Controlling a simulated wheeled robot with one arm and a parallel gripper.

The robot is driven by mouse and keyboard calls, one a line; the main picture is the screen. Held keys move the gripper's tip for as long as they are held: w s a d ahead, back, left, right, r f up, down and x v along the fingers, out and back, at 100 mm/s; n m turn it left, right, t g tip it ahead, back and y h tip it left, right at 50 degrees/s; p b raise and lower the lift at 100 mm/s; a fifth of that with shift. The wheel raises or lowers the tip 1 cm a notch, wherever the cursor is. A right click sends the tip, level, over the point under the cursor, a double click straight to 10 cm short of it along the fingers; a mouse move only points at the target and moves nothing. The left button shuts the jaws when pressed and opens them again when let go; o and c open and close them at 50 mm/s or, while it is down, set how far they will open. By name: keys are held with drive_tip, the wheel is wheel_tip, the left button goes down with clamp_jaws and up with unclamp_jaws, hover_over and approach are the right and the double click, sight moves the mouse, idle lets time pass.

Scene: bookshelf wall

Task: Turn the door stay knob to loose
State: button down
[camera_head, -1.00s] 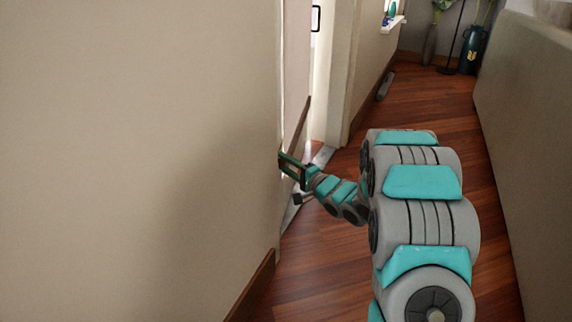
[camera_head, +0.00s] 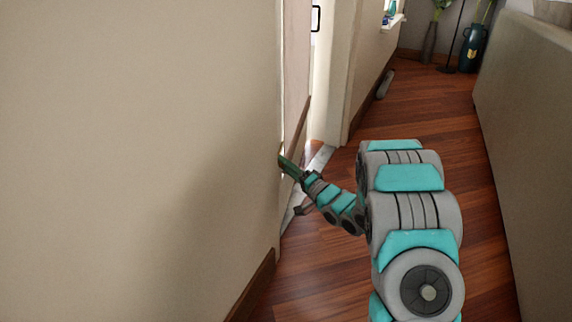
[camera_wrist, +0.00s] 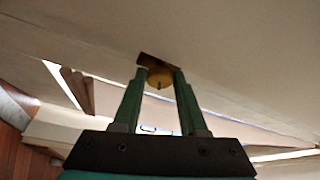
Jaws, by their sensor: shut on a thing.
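The door stay knob (camera_wrist: 160,78) is a round yellow-brass piece with a small dark mark on its face, in the wrist view at the top centre. It sits against a dark brown plate (camera_wrist: 158,61) on the pale surface. My gripper (camera_wrist: 161,80) has its two green fingers on either side of the knob, shut on it. In the head view my gripper (camera_head: 284,163) reaches the edge of the pale wall at the left, and the knob is hidden there.
A pale wall (camera_head: 140,150) fills the left, with a doorway (camera_head: 318,90) just beyond its edge. A pale sofa-like block (camera_head: 530,100) stands at the right. A dark vase (camera_head: 472,48) is at the back.

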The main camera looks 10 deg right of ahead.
drive_tip(key=shift+f+n+y, duration=0.15)
drive_tip(key=shift+n+y, duration=0.15)
drive_tip(key=shift+n, duration=0.4)
drive_tip(key=shift+c, duration=2.3)
unclamp_jaws()
